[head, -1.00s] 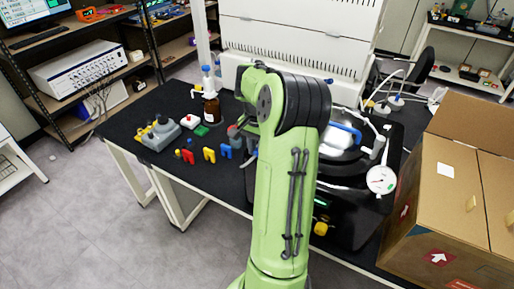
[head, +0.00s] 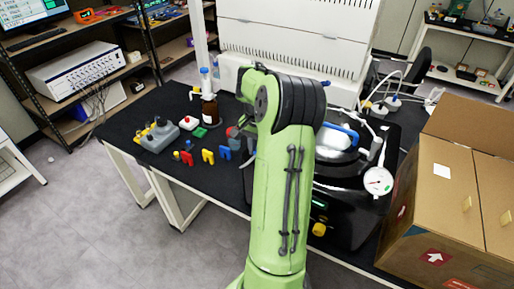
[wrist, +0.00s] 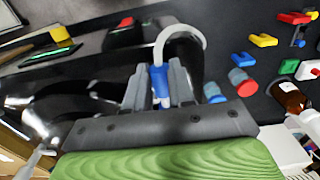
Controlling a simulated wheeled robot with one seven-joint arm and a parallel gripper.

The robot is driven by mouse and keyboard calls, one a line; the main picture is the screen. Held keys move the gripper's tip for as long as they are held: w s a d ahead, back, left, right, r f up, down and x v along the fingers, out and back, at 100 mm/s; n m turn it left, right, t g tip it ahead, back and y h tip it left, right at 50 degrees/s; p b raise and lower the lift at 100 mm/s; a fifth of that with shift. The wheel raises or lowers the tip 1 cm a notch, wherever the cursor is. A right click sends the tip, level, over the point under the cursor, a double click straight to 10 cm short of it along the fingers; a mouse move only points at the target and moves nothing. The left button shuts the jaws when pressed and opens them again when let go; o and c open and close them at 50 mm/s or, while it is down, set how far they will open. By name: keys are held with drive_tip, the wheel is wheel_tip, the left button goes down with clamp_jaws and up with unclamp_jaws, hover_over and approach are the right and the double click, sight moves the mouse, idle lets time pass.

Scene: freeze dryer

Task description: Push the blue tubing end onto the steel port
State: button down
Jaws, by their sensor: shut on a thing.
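In the wrist view my gripper (wrist: 159,75) is shut on the blue tubing end (wrist: 160,86), which sits upright between the two grey fingers. A pale tube (wrist: 183,32) rises from it and curves over to the right. In the head view my own arm hides the gripper and the held end. I cannot pick out the steel port in either view; the fingers and gripper body cover the area below the blue end.
The black machine with a silver lid (head: 335,150) and white dial gauge (head: 378,181) stands right of my arm. A brown bottle (head: 209,108), coloured clips (head: 208,156) and a grey block (head: 160,135) occupy the bench's left.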

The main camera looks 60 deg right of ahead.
drive_tip(key=shift+d+r, duration=0.1)
drive_tip(key=shift+d, duration=0.15)
drive_tip(key=c, duration=0.9)
unclamp_jaws()
drive_tip(key=shift+d, duration=0.1)
wheel_tip(320, 180, up, 16)
drive_tip(key=p, duration=0.4)
drive_tip(key=shift+f, duration=0.2)
